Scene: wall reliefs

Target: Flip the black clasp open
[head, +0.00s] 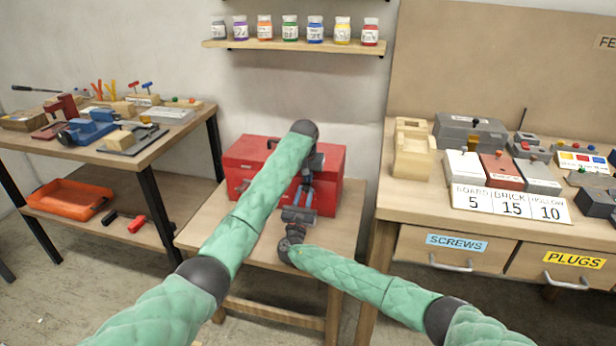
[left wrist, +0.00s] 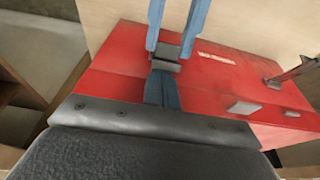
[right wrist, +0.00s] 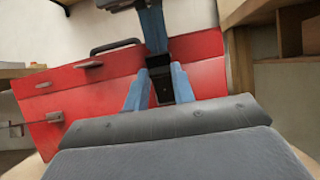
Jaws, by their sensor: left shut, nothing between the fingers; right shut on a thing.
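The red toolbox (head: 253,160) sits on a low wooden table, with its front visible around my arms. The black clasp (right wrist: 162,86) is on the toolbox front, between the two blue fingers of my right gripper (right wrist: 160,80), which is shut on it. The clasp also shows as a dark block in the left wrist view (left wrist: 165,66). My left gripper (left wrist: 163,75) is shut and empty, its fingers close together right at the clasp, coming from above. In the head view both grippers meet at the toolbox front and hide the clasp. I cannot tell the clasp's exact angle.
A workbench (head: 400,207) with blocks and drawers stands close on the right. Another bench with tools (head: 150,150) stands left. A jar shelf (head: 300,46) hangs above.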

